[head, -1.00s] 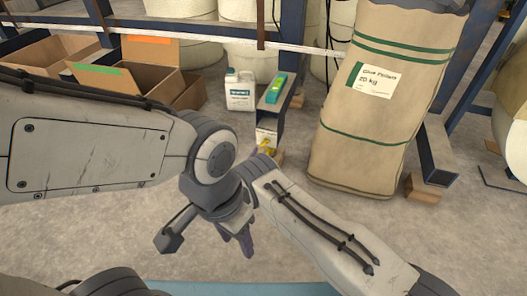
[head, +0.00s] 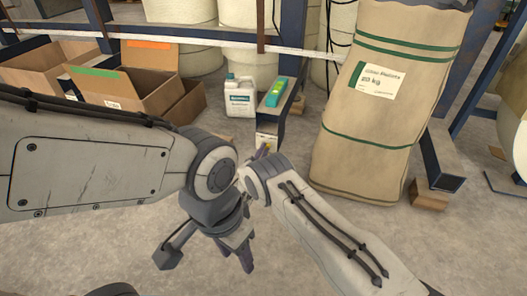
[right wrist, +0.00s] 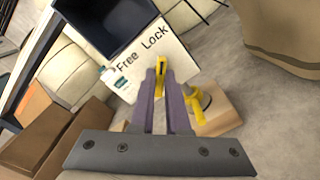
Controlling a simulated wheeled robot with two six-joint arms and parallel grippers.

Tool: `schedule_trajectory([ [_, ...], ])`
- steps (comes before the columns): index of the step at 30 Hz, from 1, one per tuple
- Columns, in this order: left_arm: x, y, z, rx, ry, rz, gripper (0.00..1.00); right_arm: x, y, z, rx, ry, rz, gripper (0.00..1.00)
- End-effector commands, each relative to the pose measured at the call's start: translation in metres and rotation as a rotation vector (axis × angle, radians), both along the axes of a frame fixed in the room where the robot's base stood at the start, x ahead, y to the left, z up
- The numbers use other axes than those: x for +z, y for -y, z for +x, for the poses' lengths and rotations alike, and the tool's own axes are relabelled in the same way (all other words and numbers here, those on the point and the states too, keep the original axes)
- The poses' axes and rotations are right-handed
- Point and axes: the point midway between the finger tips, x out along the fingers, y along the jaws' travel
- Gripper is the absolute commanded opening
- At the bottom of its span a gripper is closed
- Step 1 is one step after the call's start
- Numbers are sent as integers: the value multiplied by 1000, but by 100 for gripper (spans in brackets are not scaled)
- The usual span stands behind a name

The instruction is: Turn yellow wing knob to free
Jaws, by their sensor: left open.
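The yellow wing knob (right wrist: 160,80) shows in the right wrist view, on a white panel (right wrist: 178,62) lettered "Free" and "Lock". Its wing points up the picture, roughly toward "Lock". My right gripper (right wrist: 159,76) has its purple fingers on both sides of the wing, with little gap, and appears shut on it. In the head view, the white panel (head: 266,139) is on the end of a low blue beam, and my right arm hides most of the knob. My left gripper (head: 241,252) hangs open and empty over the floor.
A second yellow part (right wrist: 201,112) sits beside a wooden block (right wrist: 220,112), close to my right fingers. Cardboard boxes (head: 130,97) stand left, a large sack (head: 375,110) right.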

Motion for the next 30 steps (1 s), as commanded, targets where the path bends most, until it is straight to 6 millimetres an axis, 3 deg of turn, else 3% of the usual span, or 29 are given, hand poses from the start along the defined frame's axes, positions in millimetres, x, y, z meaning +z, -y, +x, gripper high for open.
schedule_trajectory([
  [14, 3, 0, 0, 0, 0, 0, 50, 0, 0, 0, 0, -41, -126, 0],
  [30, 8, 0, 0, 0, 0, 0, 50, 0, -1, -1, 1, -192, -592, 0],
])
